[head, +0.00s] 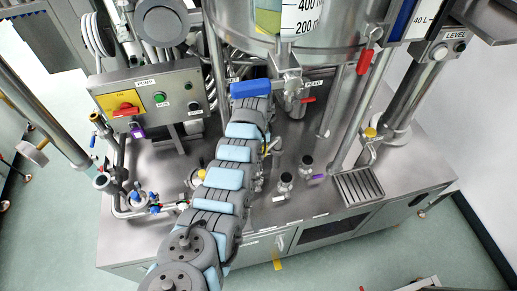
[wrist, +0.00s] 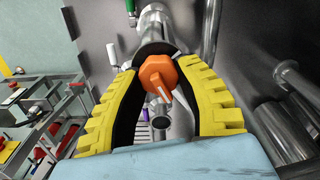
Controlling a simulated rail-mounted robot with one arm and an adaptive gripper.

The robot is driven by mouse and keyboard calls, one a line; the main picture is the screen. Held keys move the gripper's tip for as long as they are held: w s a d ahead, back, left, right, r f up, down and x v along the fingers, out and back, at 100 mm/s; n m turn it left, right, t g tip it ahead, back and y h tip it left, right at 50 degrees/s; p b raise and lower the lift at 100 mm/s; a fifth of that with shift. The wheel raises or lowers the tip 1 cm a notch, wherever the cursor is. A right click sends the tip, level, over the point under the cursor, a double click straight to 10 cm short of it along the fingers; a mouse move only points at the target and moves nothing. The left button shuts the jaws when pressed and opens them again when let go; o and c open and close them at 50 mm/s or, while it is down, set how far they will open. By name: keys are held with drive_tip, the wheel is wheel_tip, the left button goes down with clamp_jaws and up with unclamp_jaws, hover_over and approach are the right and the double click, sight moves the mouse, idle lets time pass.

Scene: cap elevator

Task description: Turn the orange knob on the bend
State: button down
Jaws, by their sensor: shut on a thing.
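The orange knob (wrist: 158,72) sits on a steel pipe bend (wrist: 155,25) in the middle of the wrist view. It has a pale pointer line on its face. My gripper (wrist: 157,68) has its two yellow ribbed fingers closed in on both sides of the knob, their dark inner pads curving around it. A short round pipe end (wrist: 160,123) shows just below the knob, between the fingers. In the head view my arm reaches over the steel bench and hides the knob and my gripper.
In the head view, a control box (head: 150,100) with a red switch stands left of my arm. Small fittings (head: 285,182) and a drain grate (head: 358,188) lie to the right. Steel pipes flank my gripper.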

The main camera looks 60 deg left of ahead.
drive_tip(key=n, duration=0.1)
drive_tip(key=n+b, duration=0.2)
drive_tip(key=shift+f+n, duration=0.25)
drive_tip(key=shift+n, duration=0.15)
drive_tip(key=n+b, duration=0.2)
drive_tip(key=n, duration=0.4)
drive_tip(key=shift+r+b, duration=0.1)
drive_tip(key=shift+b, duration=0.2)
drive_tip(key=n+b, duration=0.1)
drive_tip(key=n, duration=0.5)
drive_tip(key=shift+n, duration=0.3)
drive_tip(key=shift+s+a+n+b, duration=0.15)
drive_tip(key=shift+n+b, duration=0.65)
drive_tip(key=shift+n, duration=1.4)
drive_tip(key=shift+r, duration=0.1)
drive_tip(key=c, duration=0.7)
unclamp_jaws()
drive_tip(key=shift+o, duration=0.2)
drive_tip(key=shift+r, duration=0.1)
